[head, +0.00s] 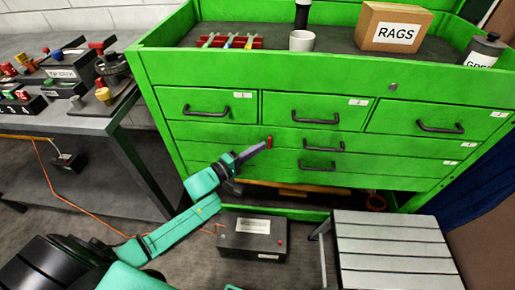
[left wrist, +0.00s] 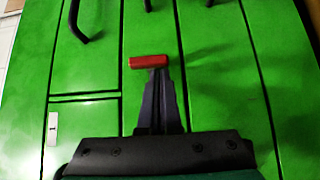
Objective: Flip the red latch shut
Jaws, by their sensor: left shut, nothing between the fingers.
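The red latch (head: 269,142) is a small red bar on the front of the green tool cabinet, left of the middle drawer handles. It stands upright, across the drawer seams. My left gripper (head: 264,147) reaches it from the lower left, its fingers shut and empty. In the left wrist view the red latch (left wrist: 148,62) lies just beyond the closed fingertips (left wrist: 158,72), which overlap its right part. I cannot tell whether they touch it. My right gripper is not in view.
The green cabinet (head: 290,74) has several black-handled drawers. On top stand a RAGS box (head: 394,28), a white cup (head: 302,41) and a red tool rack. A black battery-like box (head: 252,237) and a grey slatted step (head: 390,240) stand in front. A cluttered bench (head: 80,124) is at left.

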